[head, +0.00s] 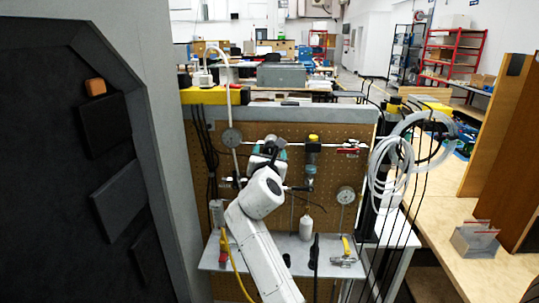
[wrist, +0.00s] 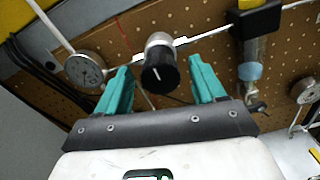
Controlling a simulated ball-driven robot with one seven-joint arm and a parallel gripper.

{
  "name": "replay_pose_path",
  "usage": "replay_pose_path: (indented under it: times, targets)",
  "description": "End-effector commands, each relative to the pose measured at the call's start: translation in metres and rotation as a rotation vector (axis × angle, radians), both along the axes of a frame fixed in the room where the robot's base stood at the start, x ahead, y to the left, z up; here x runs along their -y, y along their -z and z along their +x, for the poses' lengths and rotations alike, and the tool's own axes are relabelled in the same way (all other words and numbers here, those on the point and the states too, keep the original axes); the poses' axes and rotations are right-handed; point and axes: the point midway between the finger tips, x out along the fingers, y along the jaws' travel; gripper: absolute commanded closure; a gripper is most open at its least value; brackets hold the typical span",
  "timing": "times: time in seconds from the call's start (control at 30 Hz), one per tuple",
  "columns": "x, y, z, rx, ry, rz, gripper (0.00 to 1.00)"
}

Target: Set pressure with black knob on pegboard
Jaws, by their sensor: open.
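The black knob (wrist: 160,72) sits below a silver regulator body on the brown pegboard (wrist: 120,42), with a white mark on its face. In the wrist view it lies between and just beyond the two teal fingers of my gripper (wrist: 163,88). The fingers are open, one on each side of the knob, and I see no contact. A round gauge (wrist: 84,69) is left of the knob.
A black valve block (wrist: 258,20) with a grey cylinder stands right of my gripper. A second gauge (head: 346,195) is at the lower right. A narrow shelf (head: 290,243) with a white bottle (head: 305,228) is below. Coiled white tubing (head: 385,172) hangs at right.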

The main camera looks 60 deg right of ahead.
Motion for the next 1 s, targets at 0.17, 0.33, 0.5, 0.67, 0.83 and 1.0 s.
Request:
replay_pose_path:
  times: [0.17,0.33,0.5,0.67,0.83,1.0]
  targets:
    - [-0.0002,0.0001,-0.0001,0.000,0.000,0.000,0.35]
    - [-0.0002,0.0001,-0.0002,0.000,0.000,0.000,0.52]
    - [-0.0004,0.0002,-0.0001,0.000,0.000,0.000,0.68]
    - [-0.0004,0.0002,-0.0001,0.000,0.000,0.000,0.83]
    - [-0.0005,0.0003,-0.0001,0.004,0.000,0.002,0.87]
    - [-0.0005,0.0004,-0.0002,0.036,0.000,0.016,0.87]
